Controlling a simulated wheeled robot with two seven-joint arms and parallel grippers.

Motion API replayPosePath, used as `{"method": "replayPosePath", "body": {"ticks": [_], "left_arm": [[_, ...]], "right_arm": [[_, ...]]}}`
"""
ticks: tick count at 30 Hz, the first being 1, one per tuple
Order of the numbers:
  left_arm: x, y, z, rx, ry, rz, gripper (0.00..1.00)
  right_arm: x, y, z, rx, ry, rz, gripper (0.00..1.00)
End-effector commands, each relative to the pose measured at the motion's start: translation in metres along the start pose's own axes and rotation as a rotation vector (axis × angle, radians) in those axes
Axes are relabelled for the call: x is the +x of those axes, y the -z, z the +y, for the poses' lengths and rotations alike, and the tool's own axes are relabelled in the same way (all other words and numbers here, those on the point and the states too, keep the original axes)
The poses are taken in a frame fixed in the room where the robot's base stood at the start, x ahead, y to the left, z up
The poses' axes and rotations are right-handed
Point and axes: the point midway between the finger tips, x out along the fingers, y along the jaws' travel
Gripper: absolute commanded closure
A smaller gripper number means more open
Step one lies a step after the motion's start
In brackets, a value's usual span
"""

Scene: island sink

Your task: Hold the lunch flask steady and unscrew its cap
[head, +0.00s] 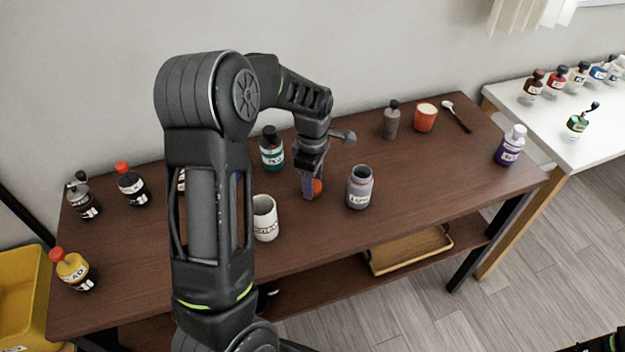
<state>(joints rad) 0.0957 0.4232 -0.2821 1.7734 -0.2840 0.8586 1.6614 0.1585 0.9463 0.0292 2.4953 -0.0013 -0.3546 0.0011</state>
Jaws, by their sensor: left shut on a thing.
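The lunch flask (360,190) is a grey jar with a white label. It stands upright on the brown table, right of the middle, and its top looks like a dark open mouth with no cap on it. My left gripper (312,188) points down just left of the flask, apart from it. It is shut on a small orange-red thing, which looks like a cap and is partly hidden by the fingers.
A white mug (265,218) stands left of the flask, and a teal bottle (271,150) stands behind the gripper. A grey bottle (391,121), an orange cup (425,118) and a purple bottle (510,146) stand to the right. The table right of the flask is clear.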

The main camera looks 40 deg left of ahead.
Motion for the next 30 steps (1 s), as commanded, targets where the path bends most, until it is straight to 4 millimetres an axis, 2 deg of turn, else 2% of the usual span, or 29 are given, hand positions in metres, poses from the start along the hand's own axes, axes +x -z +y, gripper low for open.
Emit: {"method": "replayPosePath", "body": {"ticks": [9, 10, 17, 25, 30], "left_arm": [[0.0041, -0.0002, 0.0001, 0.001, 0.000, 0.000, 1.00], [0.0031, -0.0002, 0.0002, 0.001, -0.001, 0.000, 0.54], [0.0027, -0.0001, 0.0000, 0.000, 0.000, 0.000, 0.35], [0.0021, -0.0001, 0.0001, 0.000, 0.000, 0.000, 0.34], [-0.0056, -0.0003, 0.0008, 0.000, -0.002, 0.000, 0.34]], "right_arm": [[0.0033, 0.0000, 0.0013, 0.000, 0.000, 0.000, 0.28], [0.0025, 0.0000, 0.0010, 0.000, 0.000, 0.000, 0.28], [0.0021, 0.0000, 0.0008, 0.000, 0.000, 0.000, 0.28], [0.0017, 0.0000, 0.0007, 0.000, 0.000, 0.000, 0.28], [0.0010, 0.0000, 0.0004, 0.000, 0.000, 0.000, 0.28]]}}
